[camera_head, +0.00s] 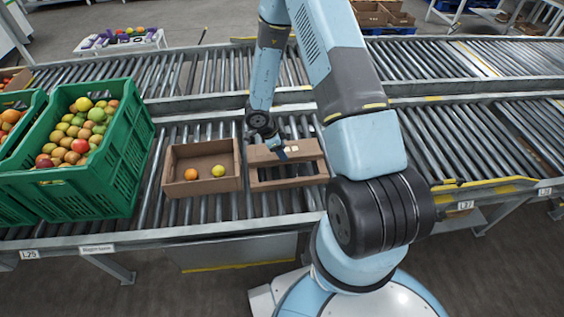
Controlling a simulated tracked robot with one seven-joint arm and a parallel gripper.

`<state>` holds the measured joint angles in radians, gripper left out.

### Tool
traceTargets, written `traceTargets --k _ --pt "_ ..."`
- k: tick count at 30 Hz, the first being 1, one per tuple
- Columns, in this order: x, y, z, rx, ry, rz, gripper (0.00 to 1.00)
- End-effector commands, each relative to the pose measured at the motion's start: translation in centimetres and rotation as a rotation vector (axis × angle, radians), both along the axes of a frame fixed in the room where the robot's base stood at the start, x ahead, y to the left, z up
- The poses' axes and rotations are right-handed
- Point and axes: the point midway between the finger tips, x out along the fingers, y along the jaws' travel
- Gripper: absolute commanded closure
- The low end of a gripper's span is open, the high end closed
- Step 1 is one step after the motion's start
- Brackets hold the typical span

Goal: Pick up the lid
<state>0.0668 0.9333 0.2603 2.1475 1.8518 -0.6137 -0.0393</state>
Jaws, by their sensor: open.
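The lid (290,184) appears to be the flat brown cardboard piece with a cut-out, lying on the near roller conveyor just right of an open cardboard box. My gripper (281,154) is open at the lid's far edge, pointing down. Whether its fingers touch the cardboard cannot be told at this size. The open box (203,188) holds one orange fruit (191,174) and one yellow fruit (218,171).
The rollers (455,145) right of my arm look clear. A second conveyor (190,72) runs behind.

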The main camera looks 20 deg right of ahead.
Motion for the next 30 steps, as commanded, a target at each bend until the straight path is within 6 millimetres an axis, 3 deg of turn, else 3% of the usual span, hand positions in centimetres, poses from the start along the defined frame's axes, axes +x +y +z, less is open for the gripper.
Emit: traceTargets --k 7,17,30 --pt "0.1 -1.0 -2.8 0.000 0.002 -0.001 0.49" --pt "0.1 -1.2 -3.3 0.001 0.001 0.000 0.49" --pt "0.1 -1.2 -3.3 0.000 0.001 0.000 0.91"
